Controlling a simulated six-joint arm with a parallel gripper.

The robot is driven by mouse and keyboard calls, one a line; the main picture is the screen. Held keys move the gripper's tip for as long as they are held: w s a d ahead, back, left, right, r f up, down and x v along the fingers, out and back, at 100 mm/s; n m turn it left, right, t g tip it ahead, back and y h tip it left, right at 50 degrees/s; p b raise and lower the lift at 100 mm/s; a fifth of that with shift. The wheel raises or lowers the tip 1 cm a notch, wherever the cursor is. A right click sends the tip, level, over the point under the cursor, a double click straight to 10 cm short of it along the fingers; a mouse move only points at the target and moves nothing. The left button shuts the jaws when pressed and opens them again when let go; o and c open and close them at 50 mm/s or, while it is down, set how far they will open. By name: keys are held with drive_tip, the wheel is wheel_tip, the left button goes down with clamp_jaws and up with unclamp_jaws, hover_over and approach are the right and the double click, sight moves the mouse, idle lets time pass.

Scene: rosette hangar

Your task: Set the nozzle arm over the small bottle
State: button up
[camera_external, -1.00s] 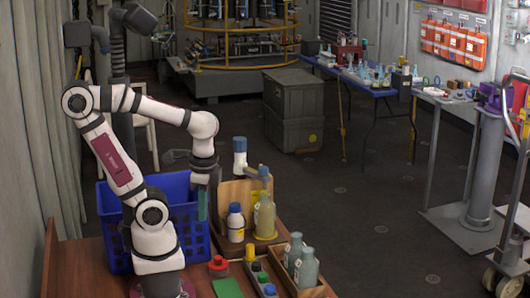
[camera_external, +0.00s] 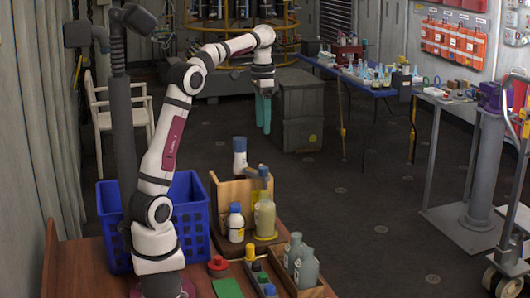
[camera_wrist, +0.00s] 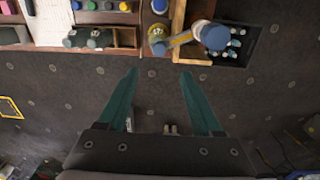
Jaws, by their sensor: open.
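The nozzle stand has a post with a blue top (camera_external: 240,144) and a side arm (camera_external: 254,168). In the external view the arm's outer end appears above a yellowish bottle (camera_external: 265,217). A smaller white bottle with a blue cap (camera_external: 236,224) stands to its left. In the wrist view the blue post top (camera_wrist: 214,36) and the nozzle arm (camera_wrist: 182,40) show at the top, the arm pointing left. My gripper (camera_external: 263,112) is open and empty, fingers down, raised beyond the stand. Its fingertips (camera_wrist: 160,73) are apart with dark floor between them.
A wooden tray (camera_external: 317,291) holds two bottles (camera_external: 307,268) at the bench's right. A blue basket (camera_external: 190,211) is beside my arm's base. A red knob (camera_external: 218,263) and green pad (camera_external: 228,288) lie in front. A grey crate (camera_external: 302,105) stands on the floor behind.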

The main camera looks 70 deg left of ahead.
sight(264, 167)
wheel_tip(264, 167, down, 13)
drive_tip(key=shift+d+r, duration=0.1)
drive_tip(key=shift+r, duration=0.1)
clamp_jaws()
idle(1.3)
